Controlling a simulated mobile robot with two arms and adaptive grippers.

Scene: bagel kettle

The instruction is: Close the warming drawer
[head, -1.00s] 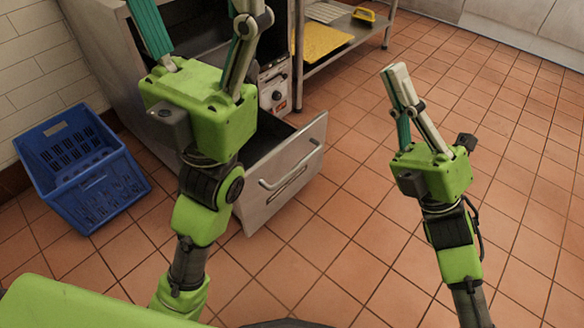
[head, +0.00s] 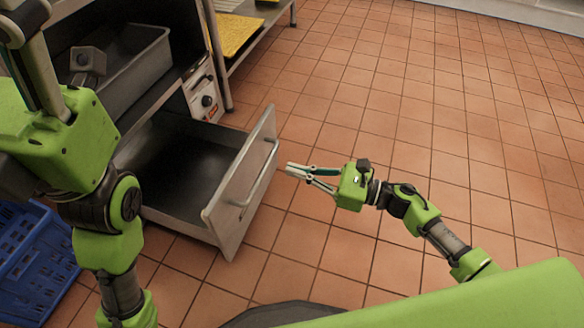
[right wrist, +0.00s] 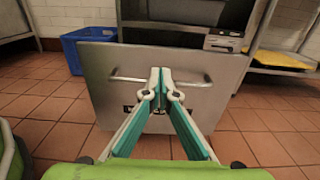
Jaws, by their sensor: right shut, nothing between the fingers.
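The warming drawer (head: 190,170) is pulled out of the steel cabinet at the left of the head view, and its inside looks empty. Its steel front panel (head: 236,200) with a bar handle (head: 252,178) faces my right gripper. My right gripper (head: 289,168) is shut and empty, pointing at the drawer front, seemingly a short way from the handle. In the right wrist view the fingertips (right wrist: 158,72) overlap the middle of the front panel (right wrist: 110,65); contact cannot be told. My left arm is at the far left of the head view, its fingertips out of frame.
A blue crate (head: 32,250) stands on the floor left of the drawer. A control panel (head: 203,98) sits above the drawer. A steel shelf with a yellow mat (head: 236,32) stands behind. The tiled floor to the right is clear.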

